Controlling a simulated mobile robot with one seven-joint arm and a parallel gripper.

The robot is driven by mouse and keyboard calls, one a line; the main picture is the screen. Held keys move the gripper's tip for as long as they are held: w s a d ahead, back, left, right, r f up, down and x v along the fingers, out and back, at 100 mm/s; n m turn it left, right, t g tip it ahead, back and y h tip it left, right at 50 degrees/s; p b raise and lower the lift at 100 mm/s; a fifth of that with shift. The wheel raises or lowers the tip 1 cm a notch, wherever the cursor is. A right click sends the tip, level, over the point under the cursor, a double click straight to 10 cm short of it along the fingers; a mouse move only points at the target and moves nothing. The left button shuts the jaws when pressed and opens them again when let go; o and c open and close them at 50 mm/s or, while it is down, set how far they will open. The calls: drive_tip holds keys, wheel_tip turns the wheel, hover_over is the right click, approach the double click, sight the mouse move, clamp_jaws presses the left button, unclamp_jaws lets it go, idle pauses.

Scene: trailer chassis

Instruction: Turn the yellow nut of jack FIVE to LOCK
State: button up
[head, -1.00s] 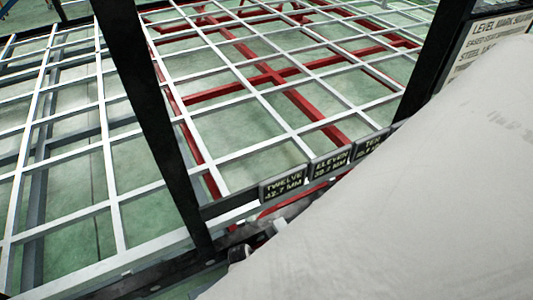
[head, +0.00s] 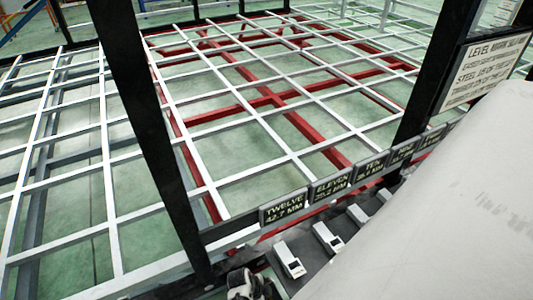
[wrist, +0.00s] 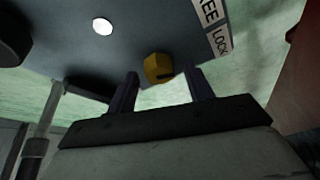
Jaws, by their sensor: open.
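In the wrist view, a yellow nut (wrist: 157,68) shows just beyond and between the two dark fingers of my gripper (wrist: 167,82). The fingers are apart, with green floor visible between them, and nothing is held. A white label (wrist: 214,27) next to the nut shows the letters "REE" and "LOCK"; the rest of it is cut off. No marking FIVE is readable in either view. My gripper is not in the head view.
In the head view, displays marked TWELVE (head: 284,212), ELEVEN (head: 333,187) and TEN (head: 374,168) line the white-and-red frame's edge. Dark posts (head: 150,130) rise near it. A sign (head: 484,73) hangs at right. A pale surface covers the lower right. A grey post (wrist: 38,140) stands left in the wrist view.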

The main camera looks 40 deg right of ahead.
wheel_tip(320, 180, up, 20)
drive_tip(key=p, duration=0.1)
drive_tip(key=shift+p, duration=0.3)
